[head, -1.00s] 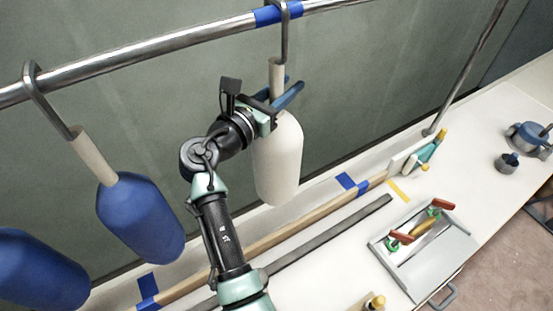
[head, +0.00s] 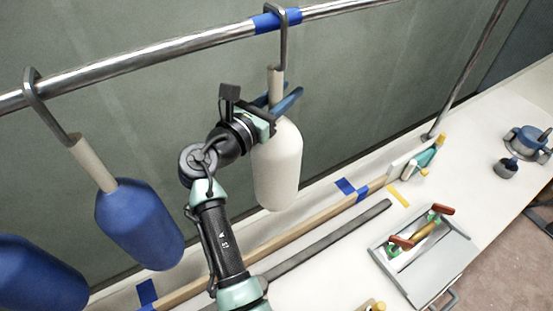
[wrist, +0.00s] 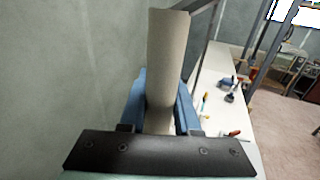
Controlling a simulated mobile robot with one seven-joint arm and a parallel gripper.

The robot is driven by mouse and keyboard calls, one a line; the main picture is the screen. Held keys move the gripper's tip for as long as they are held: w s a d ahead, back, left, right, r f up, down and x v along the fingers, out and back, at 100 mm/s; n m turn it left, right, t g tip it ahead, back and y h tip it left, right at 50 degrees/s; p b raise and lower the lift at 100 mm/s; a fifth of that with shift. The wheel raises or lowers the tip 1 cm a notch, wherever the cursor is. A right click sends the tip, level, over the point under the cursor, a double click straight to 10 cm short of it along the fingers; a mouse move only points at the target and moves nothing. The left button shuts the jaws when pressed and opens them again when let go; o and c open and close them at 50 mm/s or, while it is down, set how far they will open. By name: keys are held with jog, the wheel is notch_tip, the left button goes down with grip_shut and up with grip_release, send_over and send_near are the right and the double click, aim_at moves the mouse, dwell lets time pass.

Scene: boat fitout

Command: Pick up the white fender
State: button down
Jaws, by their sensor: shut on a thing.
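The white fender (head: 279,165) hangs upright below the metal rail, by a hook (head: 284,35) at a strip of blue tape. My gripper (head: 284,98) is at the fender's narrow neck, just above its wide body. In the wrist view my gripper's blue fingers (wrist: 160,105) stand on either side of the pale neck (wrist: 168,55) and are shut on it. The fender's body is mostly hidden in the wrist view.
Two blue fenders (head: 139,224) (head: 38,275) hang to the left on the same rail (head: 180,48). Below are a wooden strip (head: 300,225), a dark bar (head: 330,240) and a grey tray (head: 460,250) with tools on the white bench. A post (head: 470,70) stands at right.

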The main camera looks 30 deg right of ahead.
jog(key=shift+r, duration=0.15)
jog(key=shift+a+r+b, duration=0.1)
jog(key=shift+r+b, duration=0.3)
jog(key=shift+r, duration=1.35)
jog(key=b+v, duration=0.3)
jog(key=v, duration=1.5)
jog(key=shift+f, duration=0.15)
